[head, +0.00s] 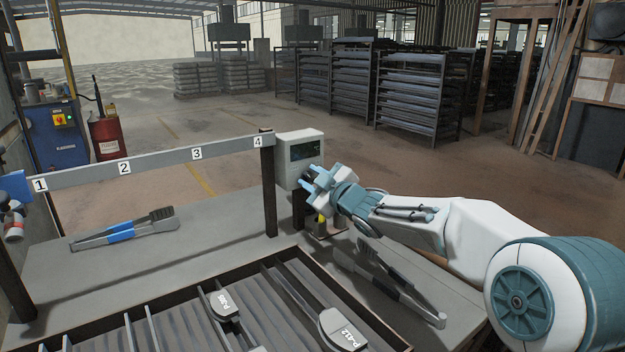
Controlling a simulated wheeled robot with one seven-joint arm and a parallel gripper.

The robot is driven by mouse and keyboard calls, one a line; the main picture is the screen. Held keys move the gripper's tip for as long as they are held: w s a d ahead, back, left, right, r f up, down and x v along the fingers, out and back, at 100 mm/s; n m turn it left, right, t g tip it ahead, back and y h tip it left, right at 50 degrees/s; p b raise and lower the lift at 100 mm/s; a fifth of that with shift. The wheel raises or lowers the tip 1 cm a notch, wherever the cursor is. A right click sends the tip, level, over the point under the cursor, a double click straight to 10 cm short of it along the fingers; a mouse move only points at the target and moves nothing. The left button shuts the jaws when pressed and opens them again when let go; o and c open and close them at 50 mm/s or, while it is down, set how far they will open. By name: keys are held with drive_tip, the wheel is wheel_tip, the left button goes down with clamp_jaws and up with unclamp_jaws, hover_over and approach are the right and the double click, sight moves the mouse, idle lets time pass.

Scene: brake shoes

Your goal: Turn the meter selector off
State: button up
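The meter (297,147) is a beige box with a dark screen, mounted beside the dark post at the right end of the numbered rail. My gripper (309,180) comes in from the right, with its light blue fingers at the lower front of the meter, below the screen. The fingertips look a little apart, with something dark between them. I cannot tell whether they touch or hold the selector. The selector is not clearly visible; my gripper covers that area.
The numbered rail (198,159) runs left from the meter. Blue-handled tongs (122,233) lie on the grey bench (190,262); dark tongs (395,283) lie under my arm. A tray (115,310) holding labelled parts P-305 and P-412 is in front. A yellow item (321,225) sits below my gripper.

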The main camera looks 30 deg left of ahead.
drive_tip(key=v, duration=1.4)
drive_tip(key=shift+p, duration=0.35)
